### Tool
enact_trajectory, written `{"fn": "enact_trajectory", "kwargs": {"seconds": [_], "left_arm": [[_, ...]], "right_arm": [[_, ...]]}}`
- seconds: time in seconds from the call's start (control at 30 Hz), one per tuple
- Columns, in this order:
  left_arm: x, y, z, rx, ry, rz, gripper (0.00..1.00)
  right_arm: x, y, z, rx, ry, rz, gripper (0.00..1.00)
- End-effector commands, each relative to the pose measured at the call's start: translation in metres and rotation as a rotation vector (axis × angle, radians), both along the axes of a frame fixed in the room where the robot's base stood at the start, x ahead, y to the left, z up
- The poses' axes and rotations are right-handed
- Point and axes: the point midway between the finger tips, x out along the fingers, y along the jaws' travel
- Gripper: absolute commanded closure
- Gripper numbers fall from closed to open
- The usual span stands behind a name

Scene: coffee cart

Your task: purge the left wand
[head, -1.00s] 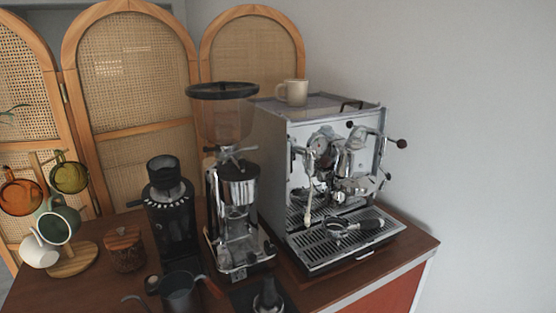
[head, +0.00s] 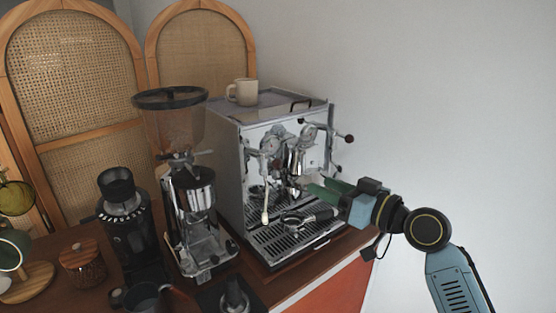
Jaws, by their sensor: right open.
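The chrome espresso machine (head: 225,165) stands on the counter. Its left wand (head: 266,195) hangs down at the front left, with its pale tip just over the drip tray (head: 272,240). My right gripper (head: 312,189) has green fingers and reaches in from the right. It is open in front of the machine's right half, to the right of the left wand and apart from it. Its fingers hide part of the machine's front. I cannot tell whether they touch anything. My left gripper is out of view.
A portafilter (head: 298,221) lies on the drip tray below my right gripper. A beige mug (head: 243,92) stands on the machine. A grinder (head: 195,200) stands close on the left, with a black grinder (head: 128,225) beyond it.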

Motion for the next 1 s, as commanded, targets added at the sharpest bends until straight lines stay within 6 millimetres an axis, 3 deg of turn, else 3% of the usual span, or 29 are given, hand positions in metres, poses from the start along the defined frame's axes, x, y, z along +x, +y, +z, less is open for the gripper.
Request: {"fn": "enact_trajectory", "kwargs": {"seconds": [0.17,0.7,1.0], "left_arm": [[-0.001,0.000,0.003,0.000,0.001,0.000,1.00],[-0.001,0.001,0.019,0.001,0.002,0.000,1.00],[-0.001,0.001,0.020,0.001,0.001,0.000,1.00]], "right_arm": [[0.003,0.012,0.014,0.006,-0.022,0.022,0.56],[0.070,0.085,0.013,0.005,-0.020,0.019,0.56],[0.086,0.100,0.012,0.003,-0.021,0.017,0.56]]}}
